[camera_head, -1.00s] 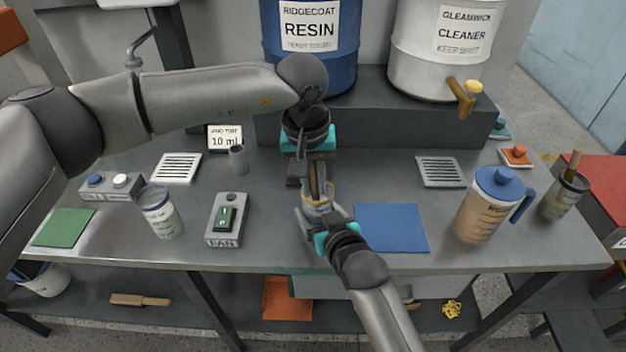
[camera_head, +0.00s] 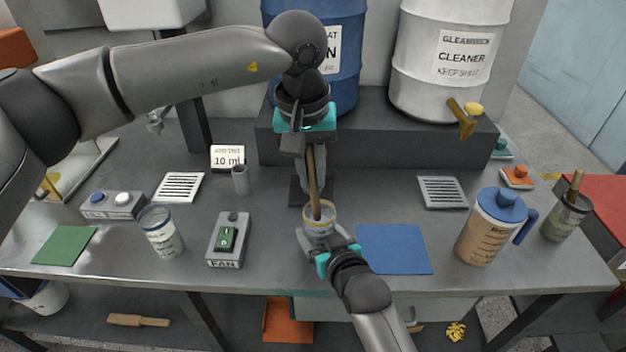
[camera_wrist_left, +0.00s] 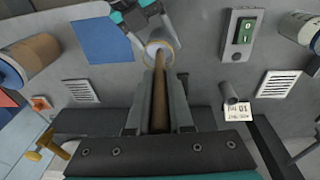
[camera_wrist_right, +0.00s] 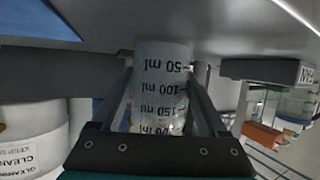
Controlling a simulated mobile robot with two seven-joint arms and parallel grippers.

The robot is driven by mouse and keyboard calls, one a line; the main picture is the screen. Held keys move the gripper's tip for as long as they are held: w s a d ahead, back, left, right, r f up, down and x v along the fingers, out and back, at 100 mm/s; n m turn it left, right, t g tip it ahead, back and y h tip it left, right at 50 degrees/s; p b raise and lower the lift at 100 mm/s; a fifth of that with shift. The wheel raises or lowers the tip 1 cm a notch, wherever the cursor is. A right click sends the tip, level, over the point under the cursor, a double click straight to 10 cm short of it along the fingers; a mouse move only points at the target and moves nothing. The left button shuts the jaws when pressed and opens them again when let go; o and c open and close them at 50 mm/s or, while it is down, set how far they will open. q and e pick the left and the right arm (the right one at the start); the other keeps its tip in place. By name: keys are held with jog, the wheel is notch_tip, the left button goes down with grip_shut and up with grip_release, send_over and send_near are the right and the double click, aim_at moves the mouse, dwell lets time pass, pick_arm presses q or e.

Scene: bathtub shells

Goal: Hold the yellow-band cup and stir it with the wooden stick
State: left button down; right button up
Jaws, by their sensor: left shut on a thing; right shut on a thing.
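The yellow-band cup (camera_head: 319,226) stands on the grey table near the front edge, with the wooden stick (camera_head: 313,180) reaching down into its mouth. My right gripper (camera_head: 316,240) is shut around the cup from the front. In the right wrist view the cup's marked wall (camera_wrist_right: 162,85) sits between the fingers. My left gripper (camera_head: 307,150) is above the cup and shut on the stick's upper part. In the left wrist view the stick (camera_wrist_left: 160,95) runs between the fingers to the cup (camera_wrist_left: 160,46). The stick's lower end is hidden inside the cup.
A blue mat (camera_head: 393,249) lies just right of the cup, and a fan switch box (camera_head: 228,240) to the left. A blue-rimmed cup (camera_head: 162,232), a blue-lidded pitcher (camera_head: 490,228) and a pot with a stick (camera_head: 567,216) stand farther out. Drums stand behind.

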pick_arm(q)
jog(key=shift+s+a+r, duration=0.1)
jog(key=shift+s+r, duration=0.05)
jog(key=shift+r, duration=0.75)
jog(key=shift+s+a+r, duration=0.1)
jog(key=shift+r, duration=0.8)
jog(key=shift+d, duration=0.1)
jog(key=shift+r, duration=2)
pick_arm(e)
jog(key=o, duration=1.1)
jog(key=shift+v, duration=6.05)
